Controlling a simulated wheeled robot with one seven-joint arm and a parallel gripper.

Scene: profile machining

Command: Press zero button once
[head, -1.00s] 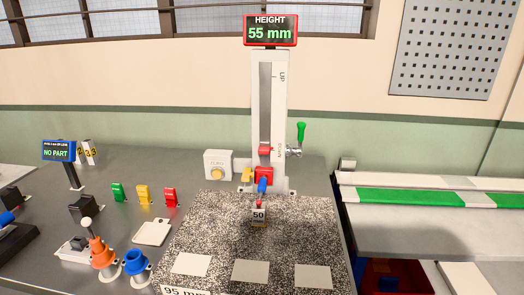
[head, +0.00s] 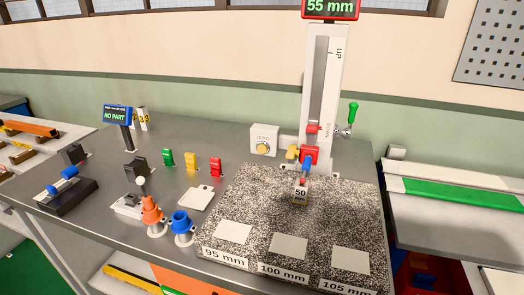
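A white box (head: 265,132) with a round yellow button (head: 263,148) stands at the back of the grey bench, left of the height gauge; the lettering on it is too small to read surely. The height gauge (head: 324,90) is a tall white column with a red carriage (head: 309,155) low on it. Its display (head: 331,8), cut by the top edge, reads 55 mm. My gripper is not in view.
The speckled plate (head: 345,205) bears pads labelled 95, 100 and 105 mm. A green crank handle (head: 352,112) sticks out right of the column.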

